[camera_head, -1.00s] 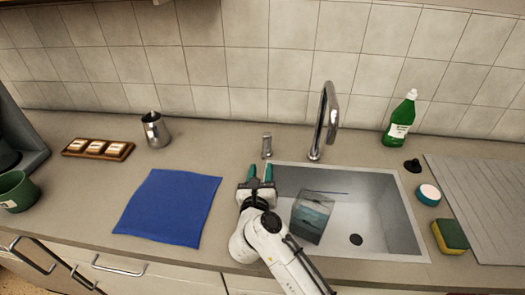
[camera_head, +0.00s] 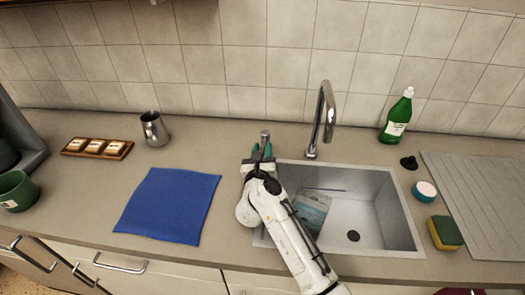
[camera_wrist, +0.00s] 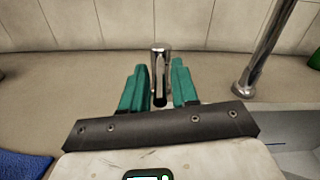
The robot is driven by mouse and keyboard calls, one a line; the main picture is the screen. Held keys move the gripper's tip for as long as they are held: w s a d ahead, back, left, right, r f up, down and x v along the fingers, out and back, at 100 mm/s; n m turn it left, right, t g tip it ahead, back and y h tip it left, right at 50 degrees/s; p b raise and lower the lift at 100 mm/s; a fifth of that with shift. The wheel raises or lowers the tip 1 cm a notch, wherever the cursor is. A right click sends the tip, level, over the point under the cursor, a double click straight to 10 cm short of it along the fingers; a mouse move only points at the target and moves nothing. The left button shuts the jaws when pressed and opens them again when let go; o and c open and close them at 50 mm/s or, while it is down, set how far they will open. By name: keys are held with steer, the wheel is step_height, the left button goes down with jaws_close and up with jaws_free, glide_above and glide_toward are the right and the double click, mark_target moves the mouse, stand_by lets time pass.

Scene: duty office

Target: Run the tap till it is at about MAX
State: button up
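The tall chrome spout (camera_head: 327,112) stands behind the sink (camera_head: 380,215), its end over the basin. The short chrome tap handle (camera_head: 265,138) stands to its left on the counter. My gripper (camera_head: 262,152) is at the handle, its teal fingers open. In the wrist view, the handle (camera_wrist: 160,70) stands between the two fingertips (camera_wrist: 160,82), with a finger on each side; I cannot tell whether they touch it. A clear container (camera_head: 312,212) sits in the basin, partly hidden by my arm. Its MAX mark cannot be read. No water stream is visible.
A blue cloth (camera_head: 168,205) lies left of the sink. A steel jug (camera_head: 154,129) and wooden tray (camera_head: 97,149) are behind it. A green bottle (camera_head: 397,118), black stopper (camera_head: 409,163), round tub (camera_head: 425,191) and sponge (camera_head: 445,233) are on the right.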

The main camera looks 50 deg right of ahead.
jaws_close()
steer(key=shift+w+f, duration=0.1)
stand_by(0.3)
steer(key=shift+w+a+f+m+g+h+b, duration=0.1)
steer(key=shift+w+a+m+g+h+b, duration=0.3)
steer(key=shift+b, duration=0.4)
steer(key=shift+w+m+g+h+b, duration=0.15)
steer(key=shift+m+g+h+b, duration=0.25)
steer(key=shift+m+g+b, duration=0.25)
steer(key=shift+g, duration=0.25)
steer(key=shift+o, duration=1.1)
jaws_free()
steer(key=shift+a, duration=0.1)
